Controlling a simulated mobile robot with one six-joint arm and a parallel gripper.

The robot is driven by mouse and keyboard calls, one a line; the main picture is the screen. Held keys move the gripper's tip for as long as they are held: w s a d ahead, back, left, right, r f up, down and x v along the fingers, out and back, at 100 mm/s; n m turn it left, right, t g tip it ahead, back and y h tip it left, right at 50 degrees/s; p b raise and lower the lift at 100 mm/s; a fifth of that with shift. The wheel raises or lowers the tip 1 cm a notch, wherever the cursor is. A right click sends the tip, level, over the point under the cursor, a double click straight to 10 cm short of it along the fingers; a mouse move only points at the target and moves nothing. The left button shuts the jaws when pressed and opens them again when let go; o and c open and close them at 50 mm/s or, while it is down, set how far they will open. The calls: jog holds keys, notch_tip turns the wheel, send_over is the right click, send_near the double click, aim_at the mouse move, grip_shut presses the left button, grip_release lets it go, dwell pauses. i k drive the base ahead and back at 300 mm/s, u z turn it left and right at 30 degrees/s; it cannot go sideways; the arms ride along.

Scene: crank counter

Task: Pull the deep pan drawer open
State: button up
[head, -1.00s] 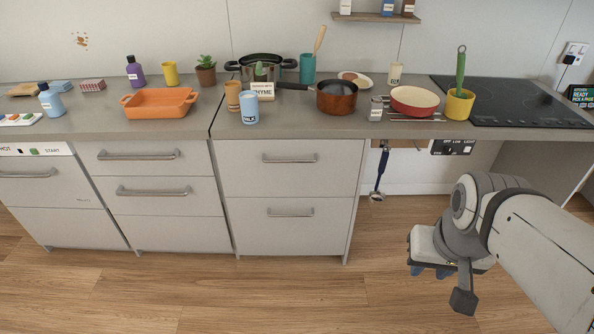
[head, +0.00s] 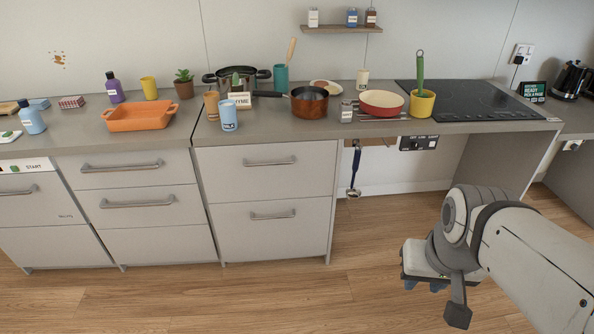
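A two-drawer unit stands in the middle of the counter front, with a tall upper drawer (head: 264,182) and a tall lower drawer (head: 270,238). Both are closed flush. The upper drawer has a bar handle (head: 270,162) and the lower one a bar handle (head: 272,215). No label tells which is the pan drawer. My gripper (head: 425,286) hangs low over the floor at the right, apart from the drawers and pointing down. Its fingers are mostly hidden by my wrist, so I cannot see whether it is open.
Another drawer unit (head: 150,240) stands to the left, also closed. The worktop (head: 290,129) carries an orange dish (head: 139,116), a copper pan (head: 309,103) and a red bowl (head: 381,103). A ladle (head: 355,172) hangs right of the drawers. The floor (head: 330,295) before them is clear.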

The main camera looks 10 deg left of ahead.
aim_at(262, 229)
jog(key=i, duration=0.85)
jog(key=u, duration=0.05)
